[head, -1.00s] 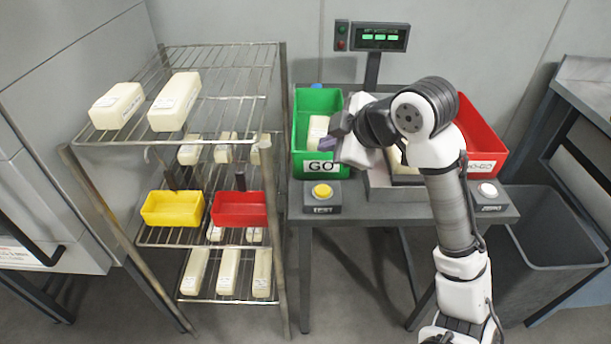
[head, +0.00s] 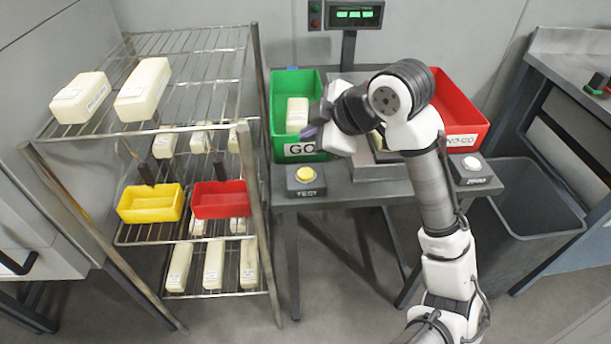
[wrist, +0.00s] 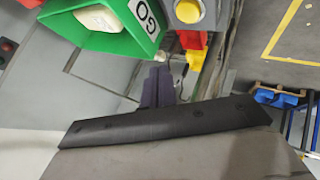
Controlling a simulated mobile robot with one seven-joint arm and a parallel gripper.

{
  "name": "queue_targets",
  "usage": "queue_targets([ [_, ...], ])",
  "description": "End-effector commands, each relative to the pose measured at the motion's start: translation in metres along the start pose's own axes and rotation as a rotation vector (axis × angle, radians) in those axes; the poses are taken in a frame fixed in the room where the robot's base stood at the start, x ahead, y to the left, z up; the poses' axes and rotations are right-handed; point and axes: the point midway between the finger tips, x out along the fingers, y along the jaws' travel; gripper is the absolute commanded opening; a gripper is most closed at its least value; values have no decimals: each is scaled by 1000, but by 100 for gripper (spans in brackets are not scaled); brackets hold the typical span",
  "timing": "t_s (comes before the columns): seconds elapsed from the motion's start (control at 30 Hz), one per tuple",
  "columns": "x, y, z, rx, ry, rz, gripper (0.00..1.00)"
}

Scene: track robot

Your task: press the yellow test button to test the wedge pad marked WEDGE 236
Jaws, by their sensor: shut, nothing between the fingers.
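The yellow test button (head: 305,174) sits on a dark box marked TEST at the table's front left. It also shows at the top of the wrist view (wrist: 188,10). My gripper (head: 309,131) is shut and empty, above and behind the button, in front of the green GO bin (head: 301,150). Its purple fingers (wrist: 158,85) show in the wrist view, apart from the button. A cream pad (head: 376,138) is partly visible on the scale behind my arm. Another cream pad (head: 297,112) lies in the green bin. I cannot read WEDGE 236 on any pad.
A red NO-GO bin (head: 462,130) and a white button (head: 472,163) are at the table's right. The display (head: 355,14) is lit green. A wire rack (head: 255,190) with several pads, a yellow bin and a red bin stands left. A dark waste bin (head: 540,222) stands right.

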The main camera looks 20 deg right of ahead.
Motion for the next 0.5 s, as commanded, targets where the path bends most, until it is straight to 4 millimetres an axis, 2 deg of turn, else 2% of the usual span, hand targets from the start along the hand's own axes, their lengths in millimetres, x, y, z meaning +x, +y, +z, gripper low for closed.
queue_targets([
  [0.03,9,-7,7,1,0,0,0],
  [0.3,37,-27,26,1,2,0,0],
  [0.5,46,-33,33,0,1,1,0],
])
